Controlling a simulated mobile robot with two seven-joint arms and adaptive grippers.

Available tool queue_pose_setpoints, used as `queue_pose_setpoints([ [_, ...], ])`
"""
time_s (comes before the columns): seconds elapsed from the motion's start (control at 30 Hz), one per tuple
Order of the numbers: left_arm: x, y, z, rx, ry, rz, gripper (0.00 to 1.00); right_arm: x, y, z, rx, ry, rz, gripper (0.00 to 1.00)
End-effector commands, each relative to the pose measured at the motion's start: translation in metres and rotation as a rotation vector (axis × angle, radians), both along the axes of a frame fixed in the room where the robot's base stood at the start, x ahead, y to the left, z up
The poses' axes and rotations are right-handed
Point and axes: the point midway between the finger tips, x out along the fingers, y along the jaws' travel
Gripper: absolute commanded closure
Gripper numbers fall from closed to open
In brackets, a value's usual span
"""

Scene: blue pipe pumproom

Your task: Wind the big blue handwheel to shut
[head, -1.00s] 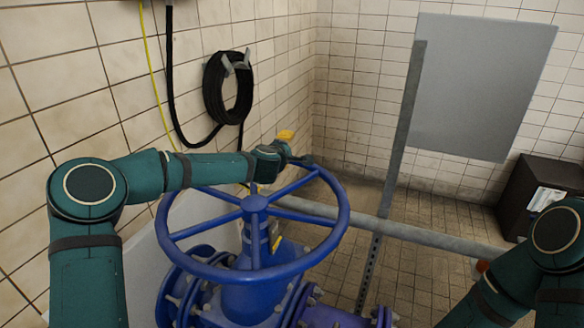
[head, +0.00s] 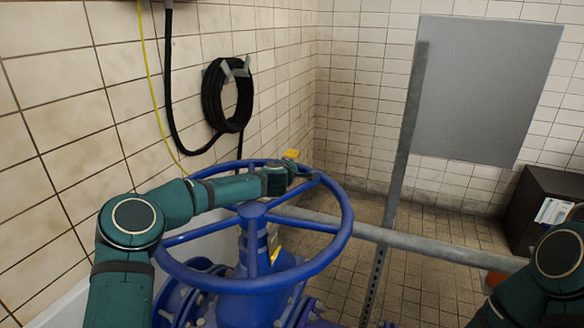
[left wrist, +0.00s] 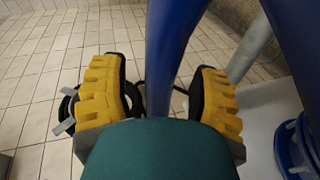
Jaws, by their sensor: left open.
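The big blue handwheel (head: 346,222) sits on a blue valve body in the lower middle of the head view. My left arm reaches over its far-left side, and my left gripper (head: 304,176) is at the far right part of the rim. In the left wrist view the open yellow-padded fingers of my left gripper (left wrist: 160,84) stand on either side of a blue part of the wheel, with gaps showing beside it. Whether either pad touches it is unclear. My right arm shows at the right edge of the head view; its gripper is out of view.
A grey horizontal pipe (head: 440,242) runs behind the wheel to the right, beside an upright grey post (head: 402,140). A coiled black hose (head: 226,95) hangs on the left tiled wall. A dark cabinet (head: 540,205) stands at the right.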

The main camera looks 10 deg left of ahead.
Motion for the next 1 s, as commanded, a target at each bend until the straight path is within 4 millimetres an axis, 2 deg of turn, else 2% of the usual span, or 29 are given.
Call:
queue_pose_setpoints([
  [0.2, 0.01, 0.0, -0.004, 0.0, 0.001, 0.001, 0.39, 0.0, 0.0, 0.0, 0.0, 0.0, 0.0, 1.0],
  [0.47, 0.01, 0.0, -0.004, 0.001, 0.0, 0.001, 0.39, 0.0, 0.0, 0.0, 0.0, 0.001, 0.0, 1.0],
  [0.5, 0.01, 0.0, -0.004, 0.001, 0.0, 0.001, 0.44, 0.0, 0.0, 0.0, 0.0, 0.001, 0.0, 1.0],
  [0.67, 0.01, 0.0, -0.004, 0.001, 0.0, 0.001, 1.0, 0.0, 0.0, 0.0, 0.0, 0.001, 0.0, 1.0],
  [1.0, 0.014, -0.005, -0.002, 0.0, 0.0, -0.018, 1.0, -0.001, 0.0, 0.007, 0.0, 0.003, 0.0, 1.0],
])
